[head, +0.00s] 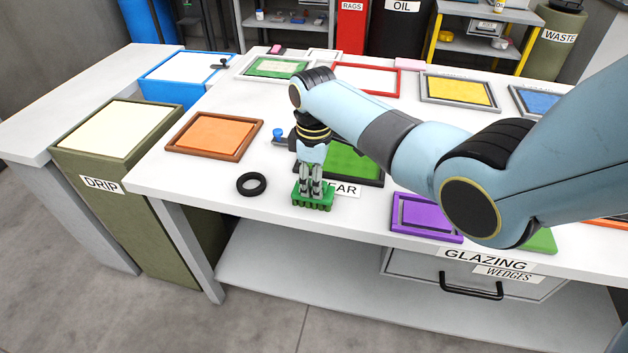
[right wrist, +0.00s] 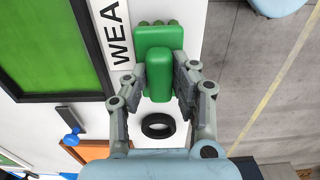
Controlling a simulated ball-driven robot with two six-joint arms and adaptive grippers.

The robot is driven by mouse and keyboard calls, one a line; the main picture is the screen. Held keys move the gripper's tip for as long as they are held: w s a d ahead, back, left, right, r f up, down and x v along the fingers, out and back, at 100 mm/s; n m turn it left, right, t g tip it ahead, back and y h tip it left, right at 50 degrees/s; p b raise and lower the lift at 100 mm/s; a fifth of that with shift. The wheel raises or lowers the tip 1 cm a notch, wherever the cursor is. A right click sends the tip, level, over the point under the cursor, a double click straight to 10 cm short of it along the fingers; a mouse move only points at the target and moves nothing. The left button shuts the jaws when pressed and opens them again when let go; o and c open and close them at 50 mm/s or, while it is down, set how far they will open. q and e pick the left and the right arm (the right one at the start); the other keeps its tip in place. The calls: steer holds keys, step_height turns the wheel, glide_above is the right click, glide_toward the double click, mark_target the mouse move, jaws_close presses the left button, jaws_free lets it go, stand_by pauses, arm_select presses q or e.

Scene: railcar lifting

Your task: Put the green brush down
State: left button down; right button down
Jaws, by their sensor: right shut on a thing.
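The green brush (head: 313,201) is in my right gripper (head: 311,187), near the front edge of the white table (head: 215,185). The gripper points straight down and its fingers are shut on the brush's upper part. In the right wrist view the green brush (right wrist: 159,62) lies between the two fingers of the right gripper (right wrist: 158,85). The brush is at or just above the tabletop; I cannot tell whether it touches. My left gripper is not in view.
A black ring (head: 251,184) lies left of the brush. A green-filled tray (head: 352,163) with a partly hidden label is just behind it. An orange tray (head: 213,134) is farther left, and a purple tray (head: 427,216) is to the right. The table's front edge is close.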

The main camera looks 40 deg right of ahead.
steer(key=c, duration=1.1)
jaws_free()
steer(key=shift+r, duration=0.45)
step_height(320, 180, up, 11)
steer(key=shift+r+p, duration=0.15)
steer(key=shift+p, duration=0.4)
